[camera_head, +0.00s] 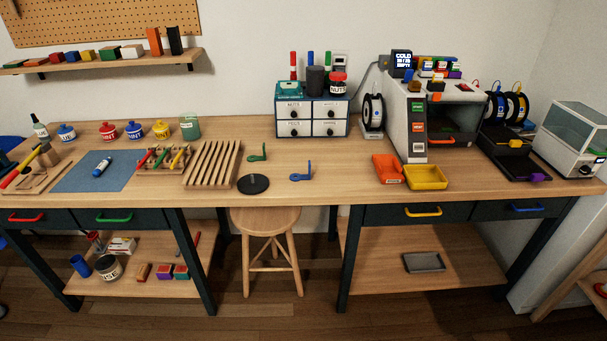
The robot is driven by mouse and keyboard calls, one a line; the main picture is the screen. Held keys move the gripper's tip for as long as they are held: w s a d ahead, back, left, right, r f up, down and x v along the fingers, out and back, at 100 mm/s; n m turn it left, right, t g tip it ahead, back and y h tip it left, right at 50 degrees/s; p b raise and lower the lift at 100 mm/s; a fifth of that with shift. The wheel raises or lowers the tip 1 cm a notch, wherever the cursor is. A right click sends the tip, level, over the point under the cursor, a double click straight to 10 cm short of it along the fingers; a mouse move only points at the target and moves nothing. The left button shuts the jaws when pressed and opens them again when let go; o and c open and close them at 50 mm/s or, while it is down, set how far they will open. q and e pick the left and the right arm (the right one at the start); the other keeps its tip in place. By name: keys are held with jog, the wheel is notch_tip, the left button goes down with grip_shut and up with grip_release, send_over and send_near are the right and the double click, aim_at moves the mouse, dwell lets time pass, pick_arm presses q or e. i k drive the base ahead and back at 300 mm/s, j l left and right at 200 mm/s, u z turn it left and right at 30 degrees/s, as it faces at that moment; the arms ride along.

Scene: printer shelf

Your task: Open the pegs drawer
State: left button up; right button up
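A small blue cabinet (312,100) with white-fronted drawers in two rows stands at the back of the bench, against the wall. Each drawer has a dark round knob and a small label. The lower left drawer (283,131) bears a label that may read PEGS, but the print is too small to be sure. The upper left drawer (282,113), the upper right drawer (341,112) and the lower right drawer (341,130) all look shut, as does the lower left one. Neither of my grippers is in view.
A teal box (289,89), a dark cup (315,80) and a red-lidded jar (338,85) stand on the cabinet. A filament spool (373,113) is to its right. A green hook (258,153), a blue hook (301,171) and a black disc (253,184) lie in front.

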aim_at(286, 128)
jog(key=i+l, duration=0.2)
jog(key=l, duration=0.15)
jog(key=i+l, duration=0.2)
jog(key=i+l+u, duration=0.1)
jog(key=l, duration=0.35)
jog(key=i+l, duration=0.25)
